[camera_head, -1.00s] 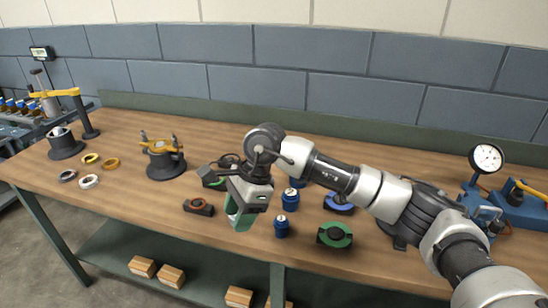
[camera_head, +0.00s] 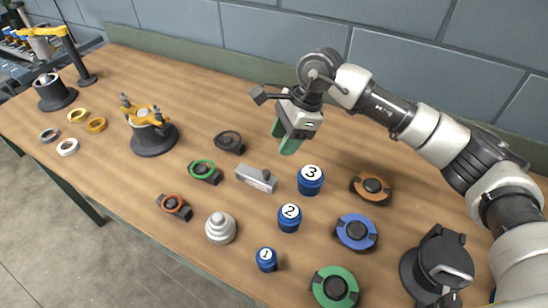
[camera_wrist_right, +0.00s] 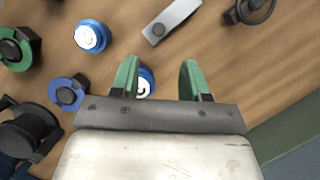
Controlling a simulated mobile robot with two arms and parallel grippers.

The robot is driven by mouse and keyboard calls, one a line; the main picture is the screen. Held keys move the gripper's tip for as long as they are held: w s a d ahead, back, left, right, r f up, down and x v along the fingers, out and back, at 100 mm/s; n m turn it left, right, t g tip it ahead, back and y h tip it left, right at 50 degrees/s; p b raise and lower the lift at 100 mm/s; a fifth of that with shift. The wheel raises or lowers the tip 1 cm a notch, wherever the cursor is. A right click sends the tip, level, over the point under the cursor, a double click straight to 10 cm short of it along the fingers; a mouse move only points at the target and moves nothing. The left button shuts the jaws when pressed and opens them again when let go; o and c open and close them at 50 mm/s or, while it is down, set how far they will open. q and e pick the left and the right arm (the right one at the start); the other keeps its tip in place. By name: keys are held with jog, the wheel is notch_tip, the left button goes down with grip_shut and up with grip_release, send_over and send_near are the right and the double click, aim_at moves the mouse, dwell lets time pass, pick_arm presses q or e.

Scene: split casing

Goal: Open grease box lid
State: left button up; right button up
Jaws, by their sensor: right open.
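I cannot tell for certain which thing is the grease box. A dark rounded container (camera_head: 437,268) with a flap-like top stands at the lower right of the head view. It also shows at the left of the wrist view (camera_wrist_right: 30,132). A small grey box (camera_head: 256,179) lies mid-table, and also at the top of the wrist view (camera_wrist_right: 172,18). My right gripper (camera_head: 285,138) is open and empty, with green fingers. It is above the table, behind the grey box and the blue can marked 3 (camera_head: 311,180). In the wrist view this can shows partly between the fingers. My left gripper is not in view.
Blue cans marked 2 (camera_head: 289,218) and 1 (camera_head: 266,260) stand in front. Orange (camera_head: 371,187), blue (camera_head: 356,232) and green (camera_head: 335,287) ringed parts lie to the right. A stepped grey part (camera_head: 221,227) is near the front edge. The back centre-left is clear.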

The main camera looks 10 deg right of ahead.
jog(key=p, duration=0.1)
send_over(267, 172)
jog(key=d, duration=0.2)
notch_tip(267, 172, down, 4)
jog(key=shift+w+a+f, duration=0.1)
jog(key=shift+w+f, duration=0.05)
jog(key=p+x, duration=0.1)
jog(key=x, duration=0.3)
jog(key=shift+w+f, duration=0.15)
jog(key=shift+f, duration=0.2)
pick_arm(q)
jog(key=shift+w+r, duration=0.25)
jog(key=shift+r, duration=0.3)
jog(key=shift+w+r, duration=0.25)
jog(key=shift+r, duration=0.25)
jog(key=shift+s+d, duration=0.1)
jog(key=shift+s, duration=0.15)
pick_arm(e)
grip_shut()
